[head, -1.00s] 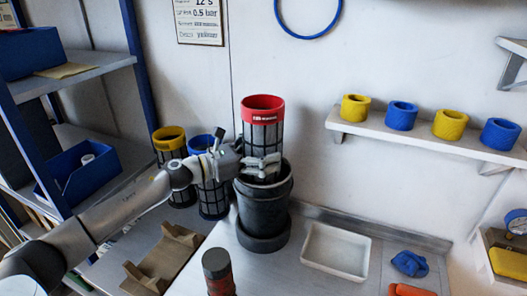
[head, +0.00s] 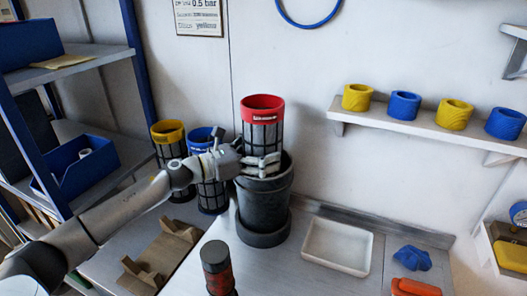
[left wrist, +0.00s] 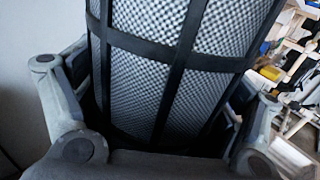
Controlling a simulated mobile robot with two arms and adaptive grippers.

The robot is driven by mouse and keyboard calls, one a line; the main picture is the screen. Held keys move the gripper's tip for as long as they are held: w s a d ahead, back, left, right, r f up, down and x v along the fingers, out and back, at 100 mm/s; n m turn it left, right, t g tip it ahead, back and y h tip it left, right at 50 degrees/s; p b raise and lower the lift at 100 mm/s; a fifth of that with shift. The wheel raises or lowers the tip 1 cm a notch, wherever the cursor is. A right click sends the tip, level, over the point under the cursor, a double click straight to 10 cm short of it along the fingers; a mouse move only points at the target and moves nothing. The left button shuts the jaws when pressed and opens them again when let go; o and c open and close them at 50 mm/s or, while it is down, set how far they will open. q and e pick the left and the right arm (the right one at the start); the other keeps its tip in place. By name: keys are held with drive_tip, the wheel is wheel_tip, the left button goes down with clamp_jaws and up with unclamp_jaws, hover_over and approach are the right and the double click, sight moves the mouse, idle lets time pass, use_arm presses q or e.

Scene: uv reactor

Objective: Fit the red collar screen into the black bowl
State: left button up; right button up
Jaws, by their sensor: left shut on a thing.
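The red collar screen (head: 262,113) is a mesh cylinder with black ribs and a red top ring. It stands about upright over the black bowl (head: 265,207), its lower end inside or behind the bowl's rim; how deep it sits is hidden. My left gripper (head: 262,165) is shut around the screen's lower part, close above the bowl's rim. In the left wrist view the screen's mesh (left wrist: 175,65) fills the space between the two fingers. My right gripper is not in view.
A yellow collar screen (head: 168,140) and a blue collar screen (head: 205,145) stand left of the bowl. A white tray (head: 338,247) lies to the right. A dark red-banded cylinder (head: 218,268) stands in front. A shelf (head: 430,124) holds yellow and blue rings.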

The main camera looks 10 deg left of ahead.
sight(263, 113)
use_arm(q)
drive_tip(key=shift+f, duration=0.3)
drive_tip(key=shift+r, duration=0.15)
drive_tip(key=shift+r+p, duration=4.25)
drive_tip(key=shift+r, duration=1.3)
drive_tip(key=shift+b, duration=0.35)
